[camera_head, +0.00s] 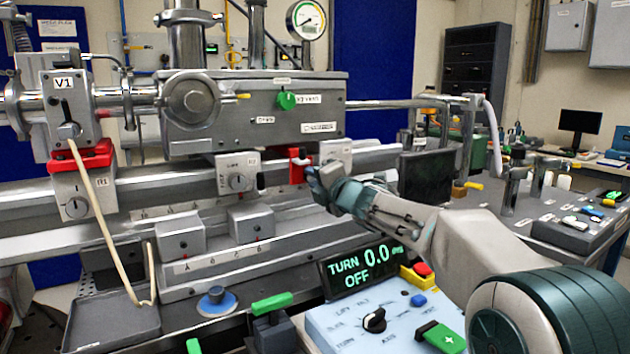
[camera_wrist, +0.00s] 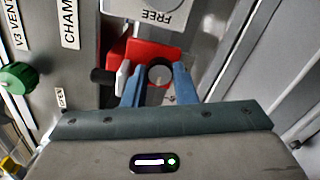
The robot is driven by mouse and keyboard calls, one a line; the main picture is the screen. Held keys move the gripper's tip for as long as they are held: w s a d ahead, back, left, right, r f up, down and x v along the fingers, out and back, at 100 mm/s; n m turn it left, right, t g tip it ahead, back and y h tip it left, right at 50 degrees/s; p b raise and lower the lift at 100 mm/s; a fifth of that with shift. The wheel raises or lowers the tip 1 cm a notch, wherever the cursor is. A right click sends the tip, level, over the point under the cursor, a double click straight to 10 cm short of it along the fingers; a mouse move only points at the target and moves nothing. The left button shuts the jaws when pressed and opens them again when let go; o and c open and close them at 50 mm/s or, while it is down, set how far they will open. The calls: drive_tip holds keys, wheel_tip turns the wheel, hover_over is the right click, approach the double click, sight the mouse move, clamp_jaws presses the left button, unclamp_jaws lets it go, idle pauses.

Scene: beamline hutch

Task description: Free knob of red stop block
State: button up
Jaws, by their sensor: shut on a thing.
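In the wrist view the red block (camera_wrist: 148,50) lies straight ahead of my gripper (camera_wrist: 158,76). Its round grey knob (camera_wrist: 159,71) sits between the two blue fingers, which are shut on it. My gripper (camera_head: 316,182) also shows in the head view, reaching the block from the right and hiding the knob. A plate marked FREE (camera_wrist: 155,14) stands just beyond the block. The display (camera_head: 361,266) reads TURN 0.0 deg, OFF.
The chamber (camera_head: 255,125) with a green V3 VENT knob (camera_wrist: 18,77) is close to the block. A black handle (camera_wrist: 103,76) sticks out left of my fingers. Another red block (camera_head: 92,160) is under V1. A control panel (camera_head: 345,328) stands in front.

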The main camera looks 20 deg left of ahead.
drive_tip(key=o, duration=1)
drive_tip(key=s+d+m+h+p, duration=0.4)
drive_tip(key=d+m+p, duration=0.3)
drive_tip(key=d+m, duration=0.2)
drive_tip(key=s+d+m+h+p, duration=0.4)
drive_tip(key=s+d+m+p, duration=0.2)
drive_tip(key=d, duration=0.6)
drive_tip(key=s+d+m+g+h+p, duration=0.1)
drive_tip(key=s+d+m+h+p, duration=0.3)
drive_tip(key=d+m+p, duration=0.5)
drive_tip(key=s+d+m, duration=0.1)
drive_tip(key=d+m, duration=0.1)
drive_tip(key=shift+r+m, duration=0.2)
drive_tip(key=shift+m, duration=0.1)
